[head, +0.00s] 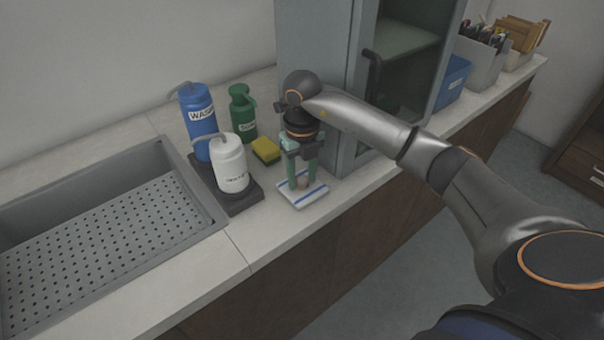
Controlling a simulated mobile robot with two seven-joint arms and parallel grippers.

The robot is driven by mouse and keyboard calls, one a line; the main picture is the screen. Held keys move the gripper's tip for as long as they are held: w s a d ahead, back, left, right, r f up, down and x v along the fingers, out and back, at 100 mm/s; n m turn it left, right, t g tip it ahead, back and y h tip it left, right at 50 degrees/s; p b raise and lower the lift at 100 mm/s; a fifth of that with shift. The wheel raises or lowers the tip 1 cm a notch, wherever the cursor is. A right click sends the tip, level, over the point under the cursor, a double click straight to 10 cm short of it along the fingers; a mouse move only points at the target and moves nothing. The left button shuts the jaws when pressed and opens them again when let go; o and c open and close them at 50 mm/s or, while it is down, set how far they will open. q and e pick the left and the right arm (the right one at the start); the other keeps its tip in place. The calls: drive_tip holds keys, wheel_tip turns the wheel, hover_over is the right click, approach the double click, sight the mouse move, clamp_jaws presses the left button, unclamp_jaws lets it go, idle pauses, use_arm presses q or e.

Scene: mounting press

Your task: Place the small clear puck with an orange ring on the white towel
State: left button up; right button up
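A white towel (312,196) with blue stripes lies folded on the counter, in front of the grey cabinet and right of the bottles. My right gripper (302,182) points down over the towel, its green fingers spread to either side of a small pinkish-orange thing, likely the puck (301,182). The puck is low, at or just above the towel; I cannot tell whether it touches the cloth or whether both fingers touch it. Its clear body and ring are too small to make out. My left gripper is not in view.
A white bottle (232,165) and a blue bottle (199,118) stand on a dark tray (244,201) left of the towel. A yellow-green sponge (266,150) and a green bottle (243,115) are behind. The grey cabinet (312,45) stands close behind my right arm. A sink (100,240) is at left.

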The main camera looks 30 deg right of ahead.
sight(302, 179)
drive_tip(key=shift+o, duration=1.1)
drive_tip(key=shift+r, duration=0.15)
wheel_tip(302, 179, up, 12)
drive_tip(key=p, duration=0.1)
